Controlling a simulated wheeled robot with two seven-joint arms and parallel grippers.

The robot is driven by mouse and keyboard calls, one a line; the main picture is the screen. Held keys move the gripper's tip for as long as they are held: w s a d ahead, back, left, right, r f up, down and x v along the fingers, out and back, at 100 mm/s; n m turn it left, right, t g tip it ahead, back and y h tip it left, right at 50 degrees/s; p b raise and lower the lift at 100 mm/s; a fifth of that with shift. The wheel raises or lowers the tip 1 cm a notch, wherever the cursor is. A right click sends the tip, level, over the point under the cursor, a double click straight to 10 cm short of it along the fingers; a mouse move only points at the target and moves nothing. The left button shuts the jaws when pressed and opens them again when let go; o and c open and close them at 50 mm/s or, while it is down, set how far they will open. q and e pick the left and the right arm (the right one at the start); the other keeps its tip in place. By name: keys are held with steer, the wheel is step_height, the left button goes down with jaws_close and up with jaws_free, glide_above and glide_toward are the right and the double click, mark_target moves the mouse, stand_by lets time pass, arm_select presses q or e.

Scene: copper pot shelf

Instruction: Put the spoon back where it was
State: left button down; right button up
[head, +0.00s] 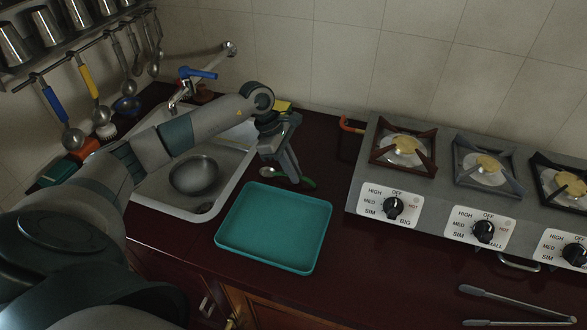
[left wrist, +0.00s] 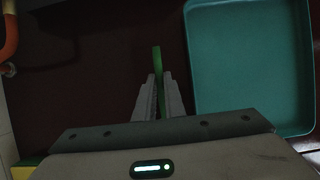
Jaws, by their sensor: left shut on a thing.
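The spoon has a green handle (head: 308,183) and a metal bowl (head: 267,172), and is at the counter behind the teal tray. My left gripper (head: 294,178) points down and is shut on the spoon's handle. In the left wrist view the green handle (left wrist: 157,58) sticks out between the two fingers (left wrist: 158,95). The fingers hide the middle of the spoon. I cannot tell whether the spoon touches the counter. My right gripper is not in view.
The teal tray (head: 273,246) is empty. A sink with a metal bowl (head: 195,175) lies left, under my left arm. Utensils hang from a rail (head: 88,47) at upper left. A stove (head: 450,222) stands right, with tongs (head: 515,303) in front.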

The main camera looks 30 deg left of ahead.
mark_target(278, 173)
arm_select(q)
steer(key=shift+f, duration=0.2)
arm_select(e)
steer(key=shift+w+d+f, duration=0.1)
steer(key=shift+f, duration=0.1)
arm_select(q)
steer(key=c, duration=1.8)
jaws_free()
steer(key=shift+r, duration=0.1)
steer(key=shift+c, duration=0.2)
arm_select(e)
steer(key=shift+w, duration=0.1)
arm_select(q)
steer(key=shift+r, duration=0.2)
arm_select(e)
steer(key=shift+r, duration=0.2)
